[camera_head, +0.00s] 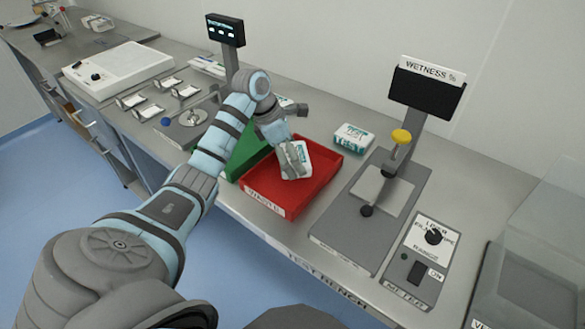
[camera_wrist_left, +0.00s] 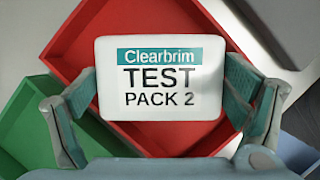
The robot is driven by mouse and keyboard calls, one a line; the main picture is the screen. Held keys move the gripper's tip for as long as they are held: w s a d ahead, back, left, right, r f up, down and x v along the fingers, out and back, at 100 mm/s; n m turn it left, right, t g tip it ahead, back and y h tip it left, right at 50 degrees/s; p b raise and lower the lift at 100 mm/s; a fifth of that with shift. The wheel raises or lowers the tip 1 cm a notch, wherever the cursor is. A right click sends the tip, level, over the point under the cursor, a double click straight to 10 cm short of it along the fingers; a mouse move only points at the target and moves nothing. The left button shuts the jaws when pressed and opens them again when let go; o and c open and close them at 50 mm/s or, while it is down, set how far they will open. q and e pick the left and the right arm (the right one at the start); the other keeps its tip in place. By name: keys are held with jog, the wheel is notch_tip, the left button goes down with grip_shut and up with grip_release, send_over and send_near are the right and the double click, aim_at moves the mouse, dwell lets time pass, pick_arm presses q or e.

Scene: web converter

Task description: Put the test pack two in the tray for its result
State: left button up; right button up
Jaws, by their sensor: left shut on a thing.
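Test pack two, a white pack with a teal band (camera_wrist_left: 160,80), is labelled "Clearbrim TEST PACK 2" in the left wrist view. My left gripper (camera_head: 288,158) is shut on it, with a finger at each side of the pack. The pack also shows in the head view (camera_head: 298,161), tilted, over the red tray (camera_head: 268,198). Whether it touches the tray floor I cannot tell. The green tray (camera_head: 247,152) is beside the red one on its left, partly hidden by my left arm. My right gripper is not in view.
Another white and teal test pack (camera_head: 354,137) lies behind the red tray's right side. The wetness tester (camera_head: 372,215) with a yellow knob and dark display (camera_head: 425,92) stands to the right, beside a control box (camera_head: 421,260). A clear-walled box is at the far right.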

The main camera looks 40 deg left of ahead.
pick_arm(q)
notch_tip(320, 180, down, 3)
jog(key=shift+s+d+f, duration=0.1)
jog(key=shift+s+f, duration=0.05)
jog(key=shift+f, duration=0.45)
jog(key=shift+f, duration=0.1)
jog(key=o, duration=1)
jog(key=shift+r, duration=0.25)
jog(key=v, duration=1.2)
